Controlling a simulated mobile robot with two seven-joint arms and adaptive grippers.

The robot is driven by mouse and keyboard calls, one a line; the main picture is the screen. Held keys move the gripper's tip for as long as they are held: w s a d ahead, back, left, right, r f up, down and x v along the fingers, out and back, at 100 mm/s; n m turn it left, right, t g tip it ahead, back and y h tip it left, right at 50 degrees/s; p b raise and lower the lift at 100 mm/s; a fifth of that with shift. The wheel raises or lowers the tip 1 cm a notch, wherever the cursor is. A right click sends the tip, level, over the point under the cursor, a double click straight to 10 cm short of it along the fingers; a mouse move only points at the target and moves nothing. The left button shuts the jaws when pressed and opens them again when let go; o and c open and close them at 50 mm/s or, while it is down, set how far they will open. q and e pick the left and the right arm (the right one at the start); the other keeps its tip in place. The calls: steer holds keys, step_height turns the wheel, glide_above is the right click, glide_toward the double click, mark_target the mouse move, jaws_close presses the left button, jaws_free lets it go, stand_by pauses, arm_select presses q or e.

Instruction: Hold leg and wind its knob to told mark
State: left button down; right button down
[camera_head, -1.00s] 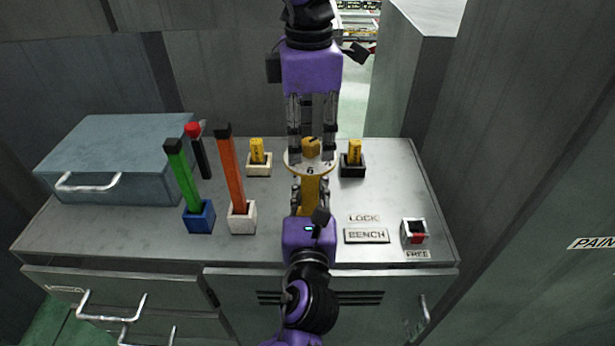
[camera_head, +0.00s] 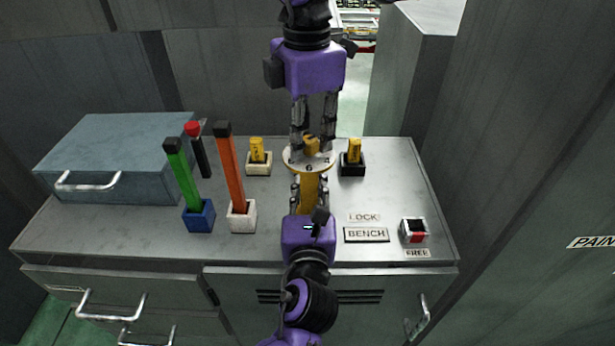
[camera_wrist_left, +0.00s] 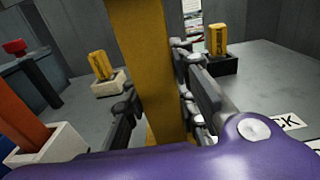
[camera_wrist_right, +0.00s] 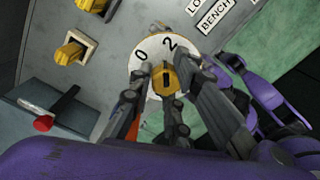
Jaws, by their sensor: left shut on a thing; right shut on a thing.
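A yellow leg (camera_head: 311,188) stands upright on the bench, topped by a round pale dial (camera_head: 293,161) on which 6 and 4 show. A small orange-yellow knob (camera_head: 311,143) sits on the dial. My left gripper (camera_head: 310,184), from below in the head view, is shut on the leg; the left wrist view shows its fingers on both sides of the leg (camera_wrist_left: 150,70). My right gripper (camera_head: 313,146), from above, is shut on the knob. In the right wrist view the knob (camera_wrist_right: 167,85) lies between its fingers, with 0 and 2 on the dial (camera_wrist_right: 185,55); a dark line marks the knob.
Yellow pieces stand in a cream holder (camera_head: 259,169) and a black holder (camera_head: 353,171). A green bar (camera_head: 182,178) and an orange bar (camera_head: 230,170) stand at left, near a blue-grey box (camera_head: 110,150). A red-and-black switch (camera_head: 414,234) sits between LOCK and FREE labels.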

steer(key=m, duration=0.6)
steer(key=shift+w+r, duration=0.15)
steer(key=shift+d+m, duration=0.1)
steer(key=shift+m, duration=0.5)
steer(key=m, duration=0.3)
steer(key=shift+m, duration=0.4)
steer(key=c, duration=1.5)
jaws_free()
steer(key=shift+s, duration=0.2)
